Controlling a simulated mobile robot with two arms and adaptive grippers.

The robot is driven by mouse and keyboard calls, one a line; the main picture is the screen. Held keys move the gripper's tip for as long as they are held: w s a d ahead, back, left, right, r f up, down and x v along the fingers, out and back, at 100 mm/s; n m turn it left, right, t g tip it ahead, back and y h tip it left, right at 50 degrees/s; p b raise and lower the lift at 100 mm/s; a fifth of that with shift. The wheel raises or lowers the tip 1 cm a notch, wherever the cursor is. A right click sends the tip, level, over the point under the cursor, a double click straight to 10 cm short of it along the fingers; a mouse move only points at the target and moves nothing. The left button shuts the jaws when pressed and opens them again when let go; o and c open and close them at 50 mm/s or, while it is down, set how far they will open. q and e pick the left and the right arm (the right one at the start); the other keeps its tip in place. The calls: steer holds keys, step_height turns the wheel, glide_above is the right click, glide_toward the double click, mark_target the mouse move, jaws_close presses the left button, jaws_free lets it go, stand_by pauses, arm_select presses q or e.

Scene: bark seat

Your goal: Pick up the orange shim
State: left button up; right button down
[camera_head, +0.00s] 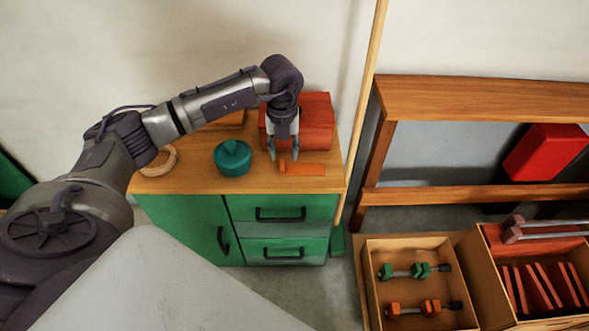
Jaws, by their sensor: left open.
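The orange shim (305,169) is a small flat piece lying on the wooden top of the green cabinet, near its front right. My left gripper (283,155) points down just above and at the left end of the shim, with its two fingers spread apart. I cannot tell whether a finger touches the shim. My right gripper is not in the picture.
A red box (317,122) stands right behind the gripper. A teal lidded pot (232,158) and a pale ring (160,162) are to the left on the cabinet top (190,184). A wooden post (362,110) rises at the right edge. Open boxes (412,243) lie at lower right.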

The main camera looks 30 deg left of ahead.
mark_target(282, 165)
arm_select(q)
steer(key=shift+w+a+f+b, duration=0.1)
steer(key=shift+a+f+b, duration=0.1)
steer(key=shift+f, duration=0.75)
steer(key=shift+w+a+f+b, duration=0.1)
steer(key=shift+w+a+f, duration=0.05)
steer(key=shift+f, duration=0.85)
steer(key=shift+w+a+f+b, duration=0.1)
steer(key=shift+a+f+b, duration=0.1)
steer(key=shift+f, duration=0.75)
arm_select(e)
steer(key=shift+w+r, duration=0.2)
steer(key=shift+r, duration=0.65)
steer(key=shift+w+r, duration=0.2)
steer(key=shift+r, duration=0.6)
arm_select(q)
jaws_close()
